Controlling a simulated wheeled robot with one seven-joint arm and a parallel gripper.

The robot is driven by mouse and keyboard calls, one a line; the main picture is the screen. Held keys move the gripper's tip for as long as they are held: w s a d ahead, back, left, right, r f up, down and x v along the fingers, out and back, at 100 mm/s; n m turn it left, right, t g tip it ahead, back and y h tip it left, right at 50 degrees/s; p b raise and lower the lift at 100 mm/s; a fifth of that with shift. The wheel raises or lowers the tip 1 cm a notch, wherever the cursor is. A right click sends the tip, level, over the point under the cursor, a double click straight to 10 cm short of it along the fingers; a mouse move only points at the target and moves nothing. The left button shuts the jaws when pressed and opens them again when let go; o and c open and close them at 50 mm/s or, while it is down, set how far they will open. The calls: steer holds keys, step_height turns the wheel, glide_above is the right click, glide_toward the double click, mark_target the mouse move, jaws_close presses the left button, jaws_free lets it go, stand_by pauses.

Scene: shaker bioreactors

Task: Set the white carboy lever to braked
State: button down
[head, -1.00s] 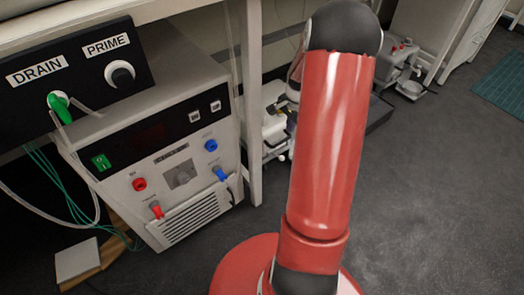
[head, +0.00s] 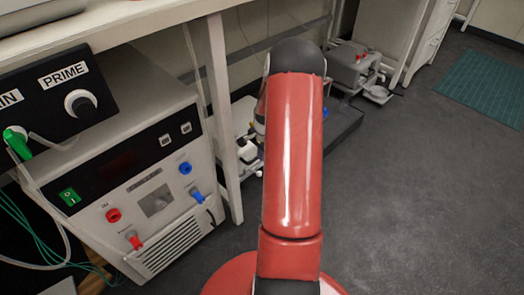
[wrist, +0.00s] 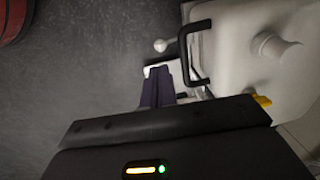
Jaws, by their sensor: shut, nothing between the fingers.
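In the wrist view a white container, which looks like the carboy (wrist: 235,65), fills the upper right, with a black loop handle and a round spout. A small pale ball-ended piece (wrist: 160,45), possibly the lever, sticks out left of the handle. My gripper (wrist: 160,72) is shut and empty, its dark fingers just below that piece and left of the handle, over a white flat part. I cannot tell whether the fingers touch anything. In the head view my red arm hides my gripper and most of the equipment behind it; small white parts (head: 246,150) show at its left.
A grey control unit (head: 150,195) with red and blue knobs stands left under the bench (head: 140,22). A bench leg (head: 224,120) stands between it and my arm. More equipment (head: 358,68) sits at the back. The dark floor (head: 420,190) on the right is clear.

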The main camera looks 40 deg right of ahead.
mark_target(260, 172)
steer(key=f, duration=0.5)
steer(key=w+f, duration=0.1)
steer(key=f, duration=0.2)
steer(key=shift+f+b, duration=0.3)
steer(key=shift+f, duration=0.05)
steer(key=shift+s+f, duration=0.1)
